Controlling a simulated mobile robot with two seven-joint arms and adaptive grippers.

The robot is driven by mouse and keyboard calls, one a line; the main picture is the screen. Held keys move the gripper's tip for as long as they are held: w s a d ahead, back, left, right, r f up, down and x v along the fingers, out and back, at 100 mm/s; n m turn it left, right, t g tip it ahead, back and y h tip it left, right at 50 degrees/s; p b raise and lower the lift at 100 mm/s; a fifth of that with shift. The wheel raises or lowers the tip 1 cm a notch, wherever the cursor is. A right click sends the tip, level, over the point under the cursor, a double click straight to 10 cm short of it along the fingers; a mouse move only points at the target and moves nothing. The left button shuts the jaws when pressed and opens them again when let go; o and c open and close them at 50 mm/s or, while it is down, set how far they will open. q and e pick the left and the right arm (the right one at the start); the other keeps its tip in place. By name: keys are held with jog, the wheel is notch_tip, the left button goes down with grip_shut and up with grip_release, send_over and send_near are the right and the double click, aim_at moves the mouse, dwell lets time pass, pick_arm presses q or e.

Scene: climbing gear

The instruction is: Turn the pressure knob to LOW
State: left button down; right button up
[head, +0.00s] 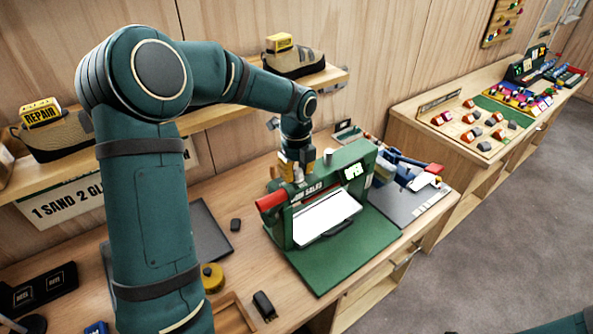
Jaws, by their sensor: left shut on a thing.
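The green resole press (346,163) stands on a green base on the workbench, with "SOLES"-like lettering on its front, a red cylinder at its left and an "OPEN" sign at upper right. My left gripper (297,172) reaches down from above to the top left of the press. It is shut on what appears to be the pressure knob, which its fingers mostly hide. The LOW mark and the knob's pointer cannot be made out. A short silver cylinder (328,158) stands on the press just right of the gripper. My right gripper is not in view.
A shelf behind holds shoes with yellow tags, including a "REPAIR" tag (41,114). A yellow roll (212,277) and small black items lie on the bench at left. A grey mat with blue tools (405,205) is right of the press. A second counter (422,130) stands farther right.

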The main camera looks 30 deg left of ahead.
aim_at(296, 170)
pick_arm(q)
jog(key=c, duration=0.6)
grip_release()
jog(key=shift+s+f, duration=0.1)
jog(key=shift+f, duration=0.05)
jog(key=shift+o, duration=0.2)
jog(key=shift+r, duration=0.4)
notch_tip(296, 170, up, 11)
jog(key=shift+r, duration=0.2)
jog(key=shift+f, duration=0.1)
